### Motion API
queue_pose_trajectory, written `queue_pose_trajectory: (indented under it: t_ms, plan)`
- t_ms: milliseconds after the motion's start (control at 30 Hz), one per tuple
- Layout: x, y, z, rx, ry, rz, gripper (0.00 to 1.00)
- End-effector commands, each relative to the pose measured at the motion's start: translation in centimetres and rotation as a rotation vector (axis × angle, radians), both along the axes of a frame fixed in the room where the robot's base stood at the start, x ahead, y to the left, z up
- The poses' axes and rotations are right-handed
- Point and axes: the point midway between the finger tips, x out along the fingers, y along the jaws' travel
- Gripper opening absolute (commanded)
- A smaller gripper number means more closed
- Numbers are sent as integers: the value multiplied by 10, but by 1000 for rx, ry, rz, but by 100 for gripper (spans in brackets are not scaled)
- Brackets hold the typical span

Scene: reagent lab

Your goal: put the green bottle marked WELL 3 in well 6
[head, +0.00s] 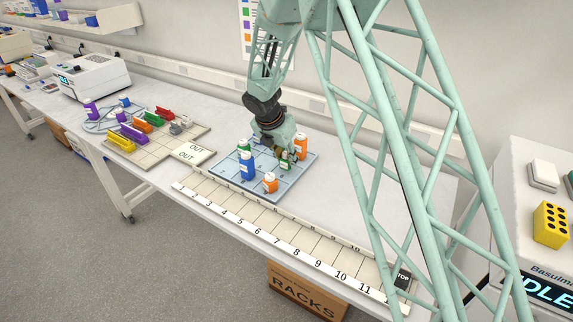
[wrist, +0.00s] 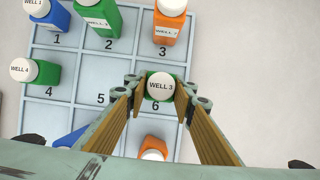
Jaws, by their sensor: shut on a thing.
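The green bottle marked WELL 3 (wrist: 160,87) has a white cap and stands upright between the fingers of my gripper (wrist: 162,91). My gripper is shut on it, one finger on each side. In the wrist view it is over the square numbered 6 of the pale blue tray (wrist: 75,88), with the 6 just below it. Whether its base rests on the tray cannot be told. In the head view the green bottle (head: 287,162) is at the right part of the tray (head: 227,177), under my gripper (head: 285,154), partly hidden.
An orange bottle (wrist: 167,22) stands at square 3, a green one (wrist: 104,18) at 2, a blue one (wrist: 50,14) at 1 and a green WELL 4 bottle (wrist: 40,72) at 4. Another orange bottle (wrist: 153,149) is close below my gripper. Square 5 looks clear.

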Motion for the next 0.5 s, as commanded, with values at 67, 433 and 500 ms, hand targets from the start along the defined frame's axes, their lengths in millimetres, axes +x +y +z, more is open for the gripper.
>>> queue_pose_trajectory:
  t_ms: [67,433,500]
  plan:
    - [0,0,-10,0,0,0,13]
    - [0,1,-19,0,-1,0,13]
    - [0,1,-19,0,-1,0,13]
